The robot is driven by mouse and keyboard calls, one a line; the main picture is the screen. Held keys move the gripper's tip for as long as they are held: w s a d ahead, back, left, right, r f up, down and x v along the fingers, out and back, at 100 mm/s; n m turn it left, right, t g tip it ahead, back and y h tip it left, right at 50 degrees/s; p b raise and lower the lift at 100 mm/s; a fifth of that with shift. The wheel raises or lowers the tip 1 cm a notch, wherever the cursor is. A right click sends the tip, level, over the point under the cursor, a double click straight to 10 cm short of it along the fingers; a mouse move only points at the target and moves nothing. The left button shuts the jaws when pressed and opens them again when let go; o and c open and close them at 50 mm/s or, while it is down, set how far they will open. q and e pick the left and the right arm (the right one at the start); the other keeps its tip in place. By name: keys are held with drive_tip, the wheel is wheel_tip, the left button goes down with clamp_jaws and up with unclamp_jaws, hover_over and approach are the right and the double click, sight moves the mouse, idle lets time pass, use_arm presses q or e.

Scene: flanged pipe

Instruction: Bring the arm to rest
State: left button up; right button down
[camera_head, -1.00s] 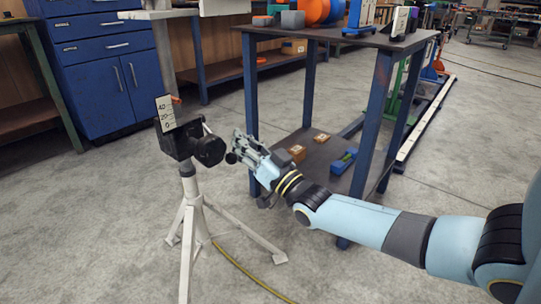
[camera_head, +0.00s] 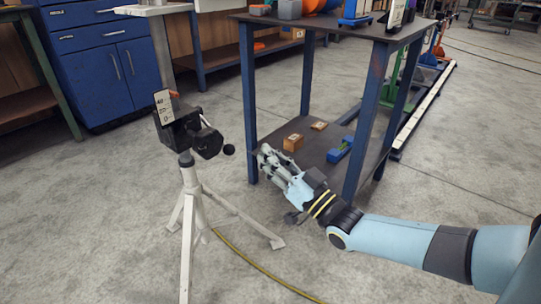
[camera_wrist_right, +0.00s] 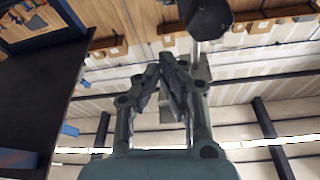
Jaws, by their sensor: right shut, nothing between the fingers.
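My right arm comes in from the right in the head view. Its right gripper (camera_head: 267,158) is shut and empty, beside the near left leg of the blue table and apart from the tripod device. In the right wrist view the gripper (camera_wrist_right: 172,62) shows its fingers closed together with nothing held. The black device (camera_head: 188,132) with a small scale card sits on a white tripod (camera_head: 190,215), to the left of the gripper. My left gripper is not in view.
A blue-legged table (camera_head: 368,120) stands right behind my gripper. Its lower shelf holds small brown boxes (camera_head: 293,142) and a blue item (camera_head: 339,152). A blue cabinet (camera_head: 105,65) is at the back left. A yellow cable (camera_head: 255,263) crosses the open floor in front.

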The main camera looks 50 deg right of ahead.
idle(0.3)
drive_tip(key=s+a+f+n+g+h, duration=0.1)
drive_tip(key=s+a+f+g, duration=0.3)
drive_tip(key=s+f+g, duration=0.75)
drive_tip(key=s+a+f+g, duration=0.4)
drive_tip(key=s+f+g, duration=0.2)
drive_tip(key=s+f, duration=0.9)
use_arm(q)
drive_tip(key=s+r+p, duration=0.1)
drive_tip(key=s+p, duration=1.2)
drive_tip(key=p, duration=0.1)
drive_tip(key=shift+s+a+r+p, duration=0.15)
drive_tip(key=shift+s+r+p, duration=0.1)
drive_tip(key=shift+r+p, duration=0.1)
use_arm(e)
drive_tip(key=s+n+g, duration=0.1)
drive_tip(key=s+g, duration=0.3)
drive_tip(key=s, duration=1.4)
drive_tip(key=shift+s+d, duration=0.4)
